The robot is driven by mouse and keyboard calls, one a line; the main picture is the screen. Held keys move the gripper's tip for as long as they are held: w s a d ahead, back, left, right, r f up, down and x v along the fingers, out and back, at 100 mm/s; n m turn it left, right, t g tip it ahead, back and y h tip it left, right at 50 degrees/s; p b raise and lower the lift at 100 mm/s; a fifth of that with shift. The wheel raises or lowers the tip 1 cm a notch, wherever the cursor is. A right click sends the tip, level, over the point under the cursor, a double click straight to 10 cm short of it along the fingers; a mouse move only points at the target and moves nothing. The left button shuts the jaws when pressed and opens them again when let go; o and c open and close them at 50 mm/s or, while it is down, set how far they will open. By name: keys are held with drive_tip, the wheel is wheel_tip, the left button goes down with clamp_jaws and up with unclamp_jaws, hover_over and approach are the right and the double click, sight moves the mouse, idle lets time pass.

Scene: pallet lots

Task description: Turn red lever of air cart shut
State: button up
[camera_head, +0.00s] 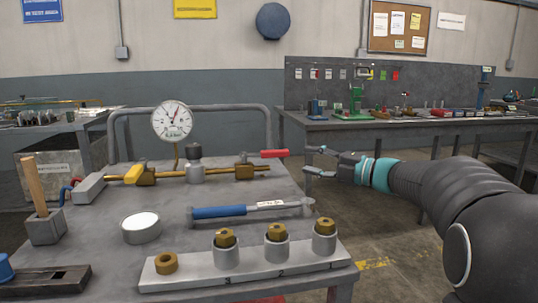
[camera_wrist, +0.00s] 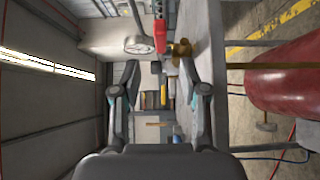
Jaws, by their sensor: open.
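The air cart (camera_head: 180,235) is a grey table with a brass pipe across its top. Its red lever (camera_head: 274,153) sits over the brass valve (camera_head: 245,171) at the pipe's right end and points right, roughly in line with the pipe. My gripper (camera_head: 309,161) is open and empty just right of the lever's tip, apart from it in the head view. In the wrist view the red lever (camera_wrist: 160,36) shows ahead between my open fingertips (camera_wrist: 158,66), with the brass valve (camera_wrist: 181,49) beside it. Contact cannot be told.
A red tank (camera_wrist: 285,88) shows at the right of the wrist view.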

sight(264, 156)
drive_tip(key=x, duration=1.3)
drive_tip(key=shift+w+a+p, duration=0.2)
drive_tip(key=shift+a+p, duration=0.15)
clamp_jaws()
